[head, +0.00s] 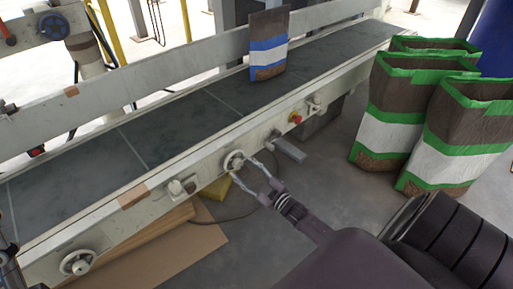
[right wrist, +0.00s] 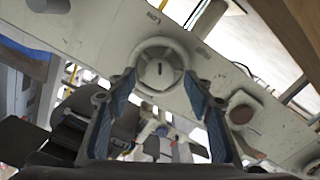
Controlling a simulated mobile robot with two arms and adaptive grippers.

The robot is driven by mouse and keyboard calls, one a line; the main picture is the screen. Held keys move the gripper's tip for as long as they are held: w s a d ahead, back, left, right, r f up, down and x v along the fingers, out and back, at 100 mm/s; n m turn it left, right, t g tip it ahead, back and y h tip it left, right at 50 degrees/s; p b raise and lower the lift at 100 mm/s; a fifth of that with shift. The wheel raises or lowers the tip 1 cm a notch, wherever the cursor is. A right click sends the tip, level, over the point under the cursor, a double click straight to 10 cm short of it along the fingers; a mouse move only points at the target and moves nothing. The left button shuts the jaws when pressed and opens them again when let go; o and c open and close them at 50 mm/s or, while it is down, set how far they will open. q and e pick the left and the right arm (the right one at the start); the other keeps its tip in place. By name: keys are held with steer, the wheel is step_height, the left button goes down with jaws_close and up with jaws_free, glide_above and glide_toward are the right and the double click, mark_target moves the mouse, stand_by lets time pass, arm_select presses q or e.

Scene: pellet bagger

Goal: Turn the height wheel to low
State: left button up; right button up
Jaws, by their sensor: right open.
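A round pale wheel or knob (head: 233,160) sits on the front side rail of the conveyor. In the right wrist view it shows as a light disc (right wrist: 160,70) with a short dark mark at its middle.
A brown bag with a blue band (head: 267,57) stands on the dark belt (head: 175,120). A red button (head: 295,117) and a bracket (head: 289,150) are right of the knob. Several green-banded bags (head: 455,135) stand on the floor at right.

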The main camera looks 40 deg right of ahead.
steer(key=s, duration=1)
steer(key=shift+d, duration=0.45)
